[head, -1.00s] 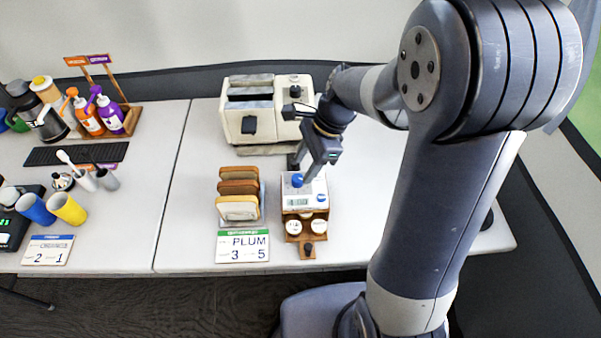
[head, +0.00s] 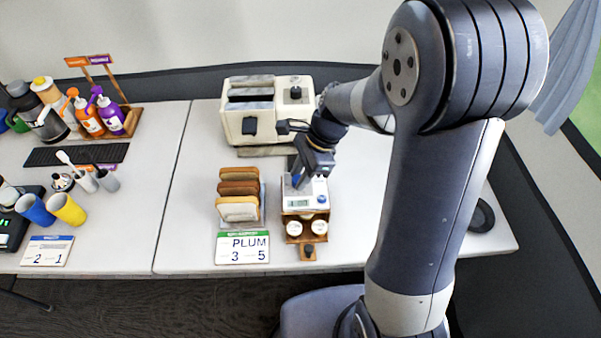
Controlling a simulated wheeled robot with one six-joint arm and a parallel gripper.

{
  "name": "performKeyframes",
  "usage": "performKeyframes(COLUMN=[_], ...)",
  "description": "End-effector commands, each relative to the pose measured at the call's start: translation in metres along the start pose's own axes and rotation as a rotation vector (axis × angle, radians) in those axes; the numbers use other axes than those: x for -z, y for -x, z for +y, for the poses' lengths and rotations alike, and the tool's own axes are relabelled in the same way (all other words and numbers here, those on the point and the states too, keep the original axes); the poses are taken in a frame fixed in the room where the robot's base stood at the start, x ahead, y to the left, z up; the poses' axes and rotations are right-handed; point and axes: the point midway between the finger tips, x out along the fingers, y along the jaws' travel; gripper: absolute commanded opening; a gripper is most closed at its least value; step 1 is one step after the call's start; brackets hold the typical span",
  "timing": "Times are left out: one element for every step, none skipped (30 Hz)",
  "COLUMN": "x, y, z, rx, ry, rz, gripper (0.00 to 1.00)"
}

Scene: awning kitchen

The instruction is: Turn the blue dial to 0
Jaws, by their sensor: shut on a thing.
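A white box-shaped device (head: 315,188) stands on the table right of centre, with a small greenish display (head: 299,203) and a small round blue part (head: 321,198) on its front. A blue dial (head: 296,183) sits on its top and is mostly hidden by my gripper. My gripper (head: 299,179) reaches down from the upper right and is shut on the blue dial. The number on the display and any marks around the dial are too small to read.
A wooden stand with two white round items (head: 306,226) is under the device's front. A cream toaster (head: 262,110) stands behind. The table to the right is mostly clear.

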Motion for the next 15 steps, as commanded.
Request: performKeyframes(x=[0.0000,0.0000,0.0000,0.0000,0.0000,0.0000,0.0000,0.0000,-0.0001,-0.0001,-0.0001,-0.0002,-0.0002,-0.0003,-0.0004], y=[0.0001,0.0001,0.0001,0.0001,0.0002,0.0002,0.0002,0.0003,0.0003,0.0004,0.0004,0.0005,0.0006,0.0007,0.0009], z=[0.0000,0.0000,0.0000,0.0000,0.0000,0.0000,-0.0001,-0.0001,-0.0001,-0.0001,-0.0001,-0.0001,-0.0001,-0.0001,-0.0002], rx=[0.000,0.000,0.000,0.000,0.000,0.000,0.000,-0.001,-0.002,-0.004,-0.006,-0.010,-0.014,-0.018,-0.025], ry=[0.000,0.000,0.000,0.000,0.000,0.000,0.001,0.002,0.005,0.009,0.014,0.022,0.031,0.039,0.054], rz=[0.000,0.000,0.000,0.000,0.000,0.000,0.000,0.000,0.000,0.000,0.000,0.000,0.000,0.000,0.000], gripper=[0.13,0.10,0.07,0.05,0.04,0.04,0.04,0.04,0.04,0.04,0.04,0.04,0.04,0.04,0.04])
